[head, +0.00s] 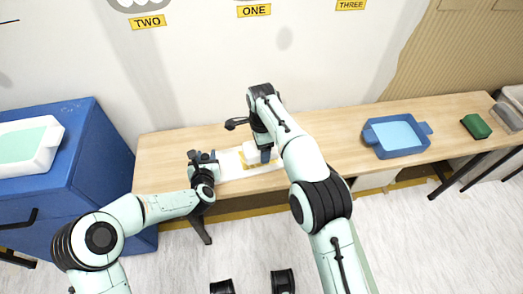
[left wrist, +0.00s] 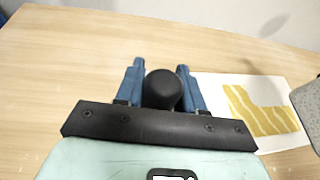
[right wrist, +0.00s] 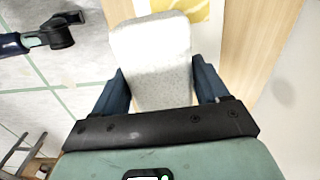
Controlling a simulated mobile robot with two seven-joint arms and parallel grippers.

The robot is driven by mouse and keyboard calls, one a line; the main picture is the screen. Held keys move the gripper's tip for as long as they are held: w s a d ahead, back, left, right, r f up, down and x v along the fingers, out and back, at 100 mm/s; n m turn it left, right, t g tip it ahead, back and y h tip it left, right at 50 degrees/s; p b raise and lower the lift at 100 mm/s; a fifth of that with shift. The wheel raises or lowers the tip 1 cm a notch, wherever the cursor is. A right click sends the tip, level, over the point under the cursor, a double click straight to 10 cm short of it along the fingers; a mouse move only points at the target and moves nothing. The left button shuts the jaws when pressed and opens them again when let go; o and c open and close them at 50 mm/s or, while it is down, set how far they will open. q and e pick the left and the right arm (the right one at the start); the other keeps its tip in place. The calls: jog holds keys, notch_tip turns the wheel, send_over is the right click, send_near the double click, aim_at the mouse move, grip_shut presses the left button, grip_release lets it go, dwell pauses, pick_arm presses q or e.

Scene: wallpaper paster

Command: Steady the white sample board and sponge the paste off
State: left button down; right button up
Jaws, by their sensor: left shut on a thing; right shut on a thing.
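The white sample board (head: 229,168) lies flat on the wooden table, with yellow paste (left wrist: 262,112) in an uneven patch on its face. My left gripper (head: 202,158) is at the board's left end, shut on a black rounded knob (left wrist: 162,90) between its blue fingers. Whether the knob is fixed to the board is hidden. My right gripper (head: 262,150) is over the board, shut on a pale, speckled sponge (right wrist: 153,60). The sponge also shows at the right edge of the left wrist view (left wrist: 309,108), beside the paste. I cannot tell whether it touches the board.
A blue tray with light blue contents (head: 371,145) stands farther right on the table (head: 330,127), with a green block (head: 476,126) beyond it. A blue cabinet (head: 92,150) bearing a white tray (head: 46,160) stands left. The wall is close behind. Table between board and blue tray is clear.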

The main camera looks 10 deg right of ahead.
jog(key=shift+o, duration=0.9)
jog(key=shift+c, duration=0.9)
pick_arm(q)
jog(key=c, duration=0.6)
grip_release()
jog(key=v, duration=1.2)
jog(key=shift+s+f, duration=0.1)
